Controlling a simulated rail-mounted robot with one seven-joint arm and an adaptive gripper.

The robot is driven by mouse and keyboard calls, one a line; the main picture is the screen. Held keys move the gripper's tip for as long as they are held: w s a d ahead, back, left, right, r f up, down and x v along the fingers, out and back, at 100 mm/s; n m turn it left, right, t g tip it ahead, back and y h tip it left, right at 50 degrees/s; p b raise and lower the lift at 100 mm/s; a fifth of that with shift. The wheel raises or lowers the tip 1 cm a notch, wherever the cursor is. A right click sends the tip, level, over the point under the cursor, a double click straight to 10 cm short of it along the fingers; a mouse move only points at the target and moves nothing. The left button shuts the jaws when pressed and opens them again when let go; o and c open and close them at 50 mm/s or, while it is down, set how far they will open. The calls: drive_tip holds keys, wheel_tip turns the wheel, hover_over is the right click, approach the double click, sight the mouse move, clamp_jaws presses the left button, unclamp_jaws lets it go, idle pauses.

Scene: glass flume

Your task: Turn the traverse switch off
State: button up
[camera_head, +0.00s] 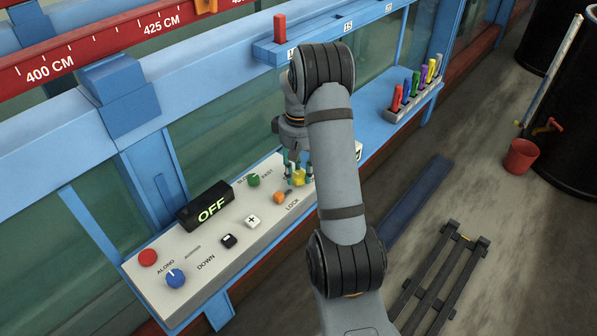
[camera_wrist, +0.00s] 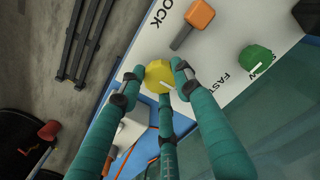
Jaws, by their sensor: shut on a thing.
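A yellow knob (camera_head: 299,177) sits at the right end of the light control panel (camera_head: 180,285). It also shows in the wrist view (camera_wrist: 158,72), with a white pointer line on its face. My gripper (camera_head: 293,167) reaches down to it, and its teal fingers (camera_wrist: 155,82) are shut around the knob. The knob's label is hidden, so I cannot tell from print whether it is the traverse switch. A black display (camera_head: 206,207) on the panel reads OFF in green letters. My arm covers part of the panel's right end.
An orange lever (camera_head: 280,197) marked LOCK and a green knob (camera_head: 253,180) marked SLOW and FAST are close by. A blue knob (camera_head: 175,279) and red button (camera_head: 148,257) are at the far left. Colored tools stand in a rack (camera_head: 412,103) at right.

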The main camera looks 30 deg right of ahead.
sight(299, 175)
drive_tip(key=shift+s+f, duration=0.1)
drive_tip(key=shift+s, duration=0.1)
drive_tip(key=o, duration=1.2)
drive_tip(key=shift+w, duration=0.1)
drive_tip(key=shift+c, duration=0.2)
drive_tip(key=shift+r, duration=0.2)
wheel_tip(299, 175, up, 12)
drive_tip(key=shift+f, duration=0.25)
wheel_tip(299, 175, down, 12)
drive_tip(key=shift+r, duration=0.1)
